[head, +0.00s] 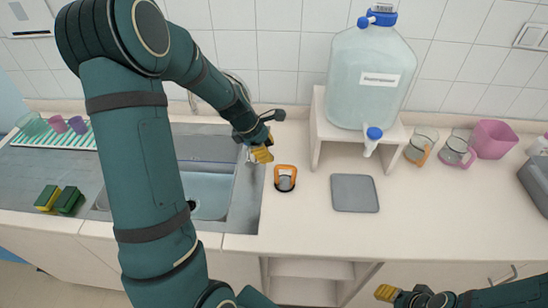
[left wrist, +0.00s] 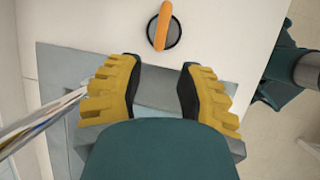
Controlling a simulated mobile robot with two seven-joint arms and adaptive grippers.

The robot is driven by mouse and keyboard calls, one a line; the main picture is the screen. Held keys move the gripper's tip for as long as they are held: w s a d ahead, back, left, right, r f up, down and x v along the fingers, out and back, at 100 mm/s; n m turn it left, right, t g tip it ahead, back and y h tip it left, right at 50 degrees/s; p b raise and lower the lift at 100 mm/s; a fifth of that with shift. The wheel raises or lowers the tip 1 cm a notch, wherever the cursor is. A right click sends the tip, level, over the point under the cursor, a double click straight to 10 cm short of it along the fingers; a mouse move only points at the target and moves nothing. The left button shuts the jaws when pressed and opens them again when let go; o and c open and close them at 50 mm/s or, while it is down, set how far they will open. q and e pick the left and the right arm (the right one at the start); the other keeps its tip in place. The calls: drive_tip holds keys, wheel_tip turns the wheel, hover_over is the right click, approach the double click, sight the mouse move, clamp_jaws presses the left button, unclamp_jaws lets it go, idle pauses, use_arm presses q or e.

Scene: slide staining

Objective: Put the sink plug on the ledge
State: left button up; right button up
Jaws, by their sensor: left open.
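The sink plug (head: 285,178), a dark disc with an orange loop handle, sits on the pale counter (head: 300,228) just right of the sink (head: 205,190). It also shows at the top of the left wrist view (left wrist: 161,28). My left gripper (head: 262,154) is above the sink's right rim, up and left of the plug in the head view. In the left wrist view its yellow fingers (left wrist: 160,72) are spread and empty, with the plug beyond their tips, apart from them. My right gripper (head: 386,293) is low at the front right, away from the plug; its opening is unclear.
A water jug (head: 370,75) stands on a white stand (head: 318,130) behind. A grey mat (head: 354,193) lies right of the plug. Glass jugs (head: 420,147) and a pink container (head: 491,139) are further right. Sponges (head: 68,201) lie left of the sink. Counter around the mat is clear.

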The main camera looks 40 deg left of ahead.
use_arm(q)
drive_tip(key=v, duration=0.2)
drive_tip(key=shift+s+a+r, duration=0.1)
drive_tip(key=shift+s+r, duration=0.05)
drive_tip(key=shift+r, duration=0.15)
idle(0.4)
